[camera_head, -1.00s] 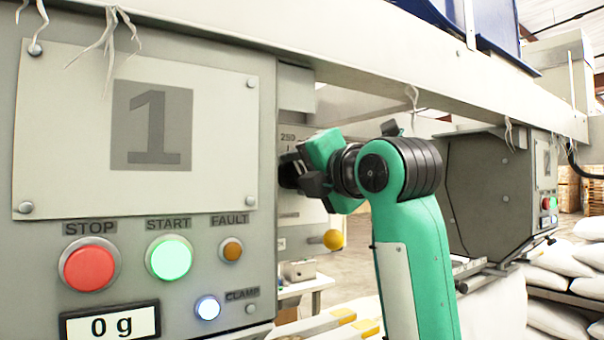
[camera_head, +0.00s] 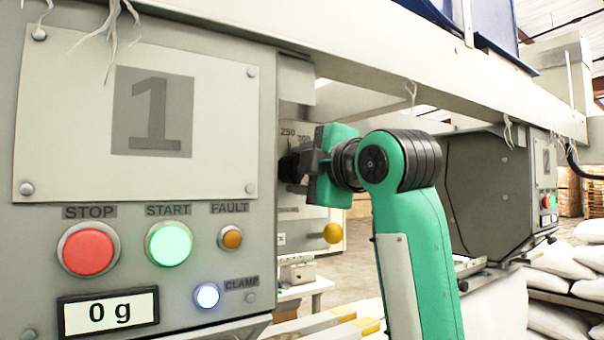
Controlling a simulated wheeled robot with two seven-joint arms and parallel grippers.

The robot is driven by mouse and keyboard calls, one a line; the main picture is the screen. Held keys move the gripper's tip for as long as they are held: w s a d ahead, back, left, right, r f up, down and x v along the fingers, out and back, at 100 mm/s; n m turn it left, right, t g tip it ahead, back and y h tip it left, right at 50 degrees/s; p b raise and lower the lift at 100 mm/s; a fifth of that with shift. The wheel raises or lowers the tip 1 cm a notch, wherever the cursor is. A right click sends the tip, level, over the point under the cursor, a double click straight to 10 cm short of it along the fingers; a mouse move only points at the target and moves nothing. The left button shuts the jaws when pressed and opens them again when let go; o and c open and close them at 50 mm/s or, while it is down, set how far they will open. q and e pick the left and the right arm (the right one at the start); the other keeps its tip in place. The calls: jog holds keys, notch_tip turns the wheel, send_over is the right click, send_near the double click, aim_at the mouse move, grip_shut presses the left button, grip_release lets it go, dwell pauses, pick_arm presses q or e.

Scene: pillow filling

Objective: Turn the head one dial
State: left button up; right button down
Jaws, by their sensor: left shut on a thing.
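The head one panel, marked with a large 1 (camera_head: 153,113), fills the left of the view. Beside its right edge, on a paler plate set farther back, is the dial (camera_head: 287,168), a dark knob mostly hidden by the panel edge and my fingers. Scale numbers (camera_head: 294,134), reading about 250 and 300, show above it. My left gripper (camera_head: 299,168), with a green body and black fingers, is at the dial and shut on it. The fingers' exact contact is hard to see. My right gripper is not in view.
The panel carries a red STOP button (camera_head: 88,249), a lit green START button (camera_head: 169,243), an amber FAULT lamp (camera_head: 231,238) and a 0 g display (camera_head: 109,311). A yellow knob (camera_head: 332,233) is below my gripper. A beam (camera_head: 400,65) runs overhead. White sacks (camera_head: 565,270) are stacked right.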

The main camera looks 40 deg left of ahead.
pick_arm(q)
jog(key=shift+f+m+b, duration=0.15)
jog(key=shift+m+b, duration=0.25)
jog(key=shift+m, duration=1.6)
jog(key=shift+c, duration=0.2)
jog(key=o, duration=1)
jog(key=b+v, duration=0.4)
jog(key=v, duration=0.9)
jog(key=shift+d, duration=0.35)
